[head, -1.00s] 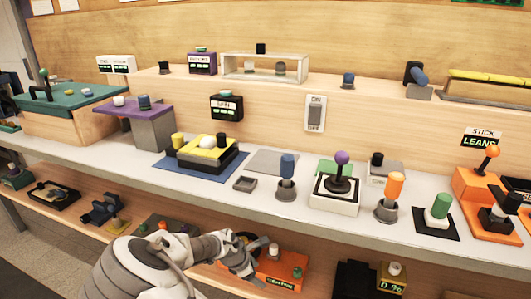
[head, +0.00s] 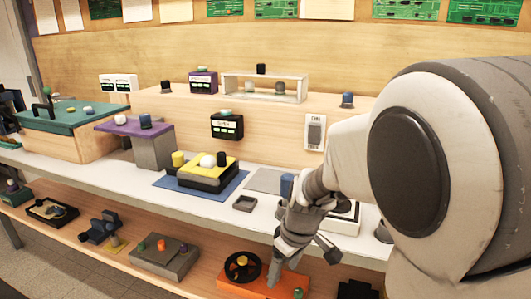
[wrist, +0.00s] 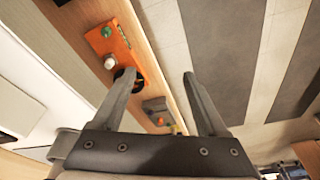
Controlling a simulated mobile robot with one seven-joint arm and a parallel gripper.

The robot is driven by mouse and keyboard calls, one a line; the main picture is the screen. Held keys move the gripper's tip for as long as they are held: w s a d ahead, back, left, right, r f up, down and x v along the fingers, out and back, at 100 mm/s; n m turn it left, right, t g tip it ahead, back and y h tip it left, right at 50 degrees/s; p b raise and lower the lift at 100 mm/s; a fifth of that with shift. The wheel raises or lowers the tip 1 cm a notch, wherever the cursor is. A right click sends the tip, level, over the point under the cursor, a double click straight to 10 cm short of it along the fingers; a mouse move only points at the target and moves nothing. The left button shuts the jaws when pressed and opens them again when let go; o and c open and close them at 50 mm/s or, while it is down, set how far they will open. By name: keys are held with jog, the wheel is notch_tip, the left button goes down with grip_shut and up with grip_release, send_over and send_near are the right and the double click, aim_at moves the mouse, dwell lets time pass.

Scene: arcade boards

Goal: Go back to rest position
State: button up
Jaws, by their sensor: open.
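My gripper (head: 302,262) is in front of the bench edge, over the lower shelf, in the head view. In the wrist view its two fingers (wrist: 158,88) are spread apart with nothing between them. The orange box (head: 250,283) with a black ring lies on the lower shelf just below and left of the gripper; it also shows in the wrist view (wrist: 110,42), beyond the left finger. My arm covers the right side of the head view and hides much of the bench there.
A grey box (head: 165,260) sits on the lower shelf. The floor in front of the shelf looks clear.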

jog(key=s+d+r+m+t+h, duration=0.1)
jog(key=s+d+r+m+t, duration=0.1)
jog(key=s+d+r+m, duration=0.45)
jog(key=s+d+r+m+t+h, duration=0.1)
jog(key=s+d+r+m+t, duration=0.15)
jog(key=s+r, duration=0.65)
notch_tip(320, 180, up, 18)
jog(key=s+p, duration=0.2)
jog(key=p, duration=1.8)
jog(key=shift+d, duration=0.4)
jog(key=shift+w+r+g, duration=0.1)
jog(key=shift+g, duration=0.15)
